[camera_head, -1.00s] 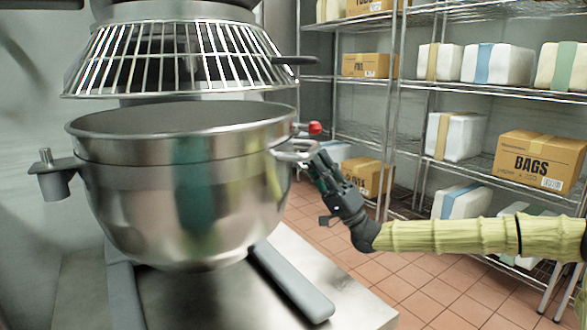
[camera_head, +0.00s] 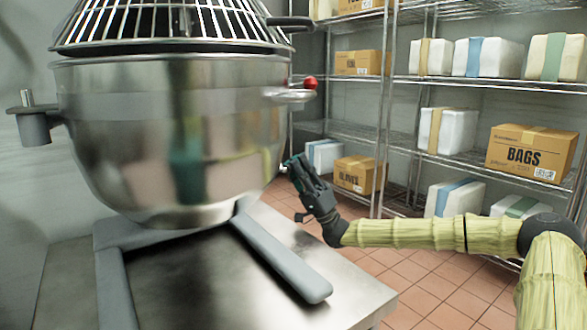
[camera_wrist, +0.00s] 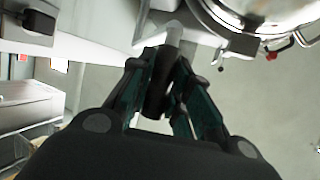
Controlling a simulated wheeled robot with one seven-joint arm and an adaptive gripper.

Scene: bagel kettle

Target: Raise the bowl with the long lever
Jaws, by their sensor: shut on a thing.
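The large steel bowl (camera_head: 170,135) hangs with its rim just under the wire guard of the mixer. Its rim side also shows at the top right in the wrist view (camera_wrist: 275,12). My gripper (camera_head: 292,163) is at the bowl's lower right side, below the bowl's side handle (camera_head: 288,95). In the wrist view my gripper (camera_wrist: 166,68) is shut around the dark grip of the long lever (camera_wrist: 158,88), with a pale rod end (camera_wrist: 173,34) beyond the fingers. In the head view the lever is mostly hidden by the bowl and fingers.
The wire guard (camera_head: 170,22) is directly above the bowl. A red knob (camera_head: 310,82) sticks out by the bowl's handle. The mixer's grey base legs (camera_head: 275,262) lie below. Wire shelves with boxes (camera_head: 532,152) stand at the right; tiled floor is open between.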

